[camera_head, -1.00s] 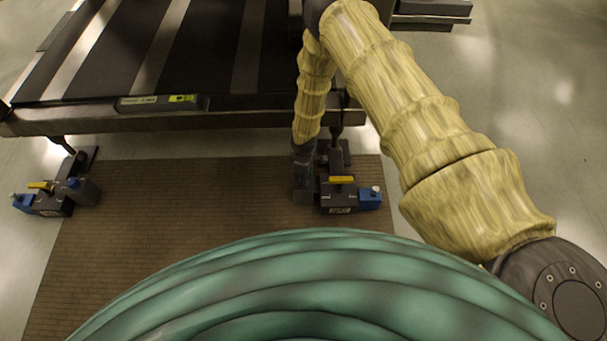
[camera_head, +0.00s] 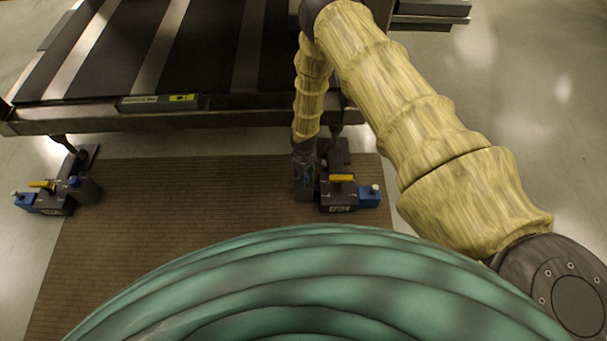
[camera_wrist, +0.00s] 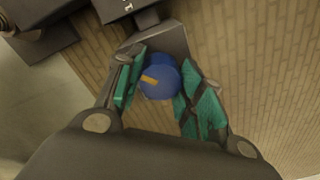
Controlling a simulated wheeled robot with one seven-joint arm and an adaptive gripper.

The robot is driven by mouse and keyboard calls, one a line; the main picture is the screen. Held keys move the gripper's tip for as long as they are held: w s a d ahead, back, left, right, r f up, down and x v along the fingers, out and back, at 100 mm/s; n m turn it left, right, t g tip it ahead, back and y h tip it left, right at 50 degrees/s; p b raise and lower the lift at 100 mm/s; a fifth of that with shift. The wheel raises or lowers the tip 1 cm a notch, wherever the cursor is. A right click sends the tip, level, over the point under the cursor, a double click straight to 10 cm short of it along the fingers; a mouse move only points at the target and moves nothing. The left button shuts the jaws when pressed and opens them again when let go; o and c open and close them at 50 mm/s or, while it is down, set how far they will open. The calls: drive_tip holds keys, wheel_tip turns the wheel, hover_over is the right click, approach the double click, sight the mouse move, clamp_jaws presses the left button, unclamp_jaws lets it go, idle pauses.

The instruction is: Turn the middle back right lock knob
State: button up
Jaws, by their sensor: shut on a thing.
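The lock knob (camera_wrist: 160,80) is round and blue with an orange mark on its face. It shows in the wrist view between the green-padded fingers of my gripper (camera_wrist: 163,90). My gripper is shut on the knob from both sides. In the head view, my gripper (camera_head: 305,185) points down at the left side of the right lock unit (camera_head: 341,196), and the knob there is hidden behind it. That lock unit is dark grey with a yellow handle on top and a blue part at its right end.
A second lock unit (camera_head: 52,196) stands at the left. The large dark plate frame (camera_head: 240,119) spans the back, above the lock units. A brown slatted mat (camera_head: 190,210) covers the floor between them and is clear.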

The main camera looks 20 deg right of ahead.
drive_tip(key=shift+s, duration=0.1)
drive_tip(key=o, duration=1)
wheel_tip(320, 180, up, 12)
drive_tip(key=shift+r, duration=0.1)
idle(0.4)
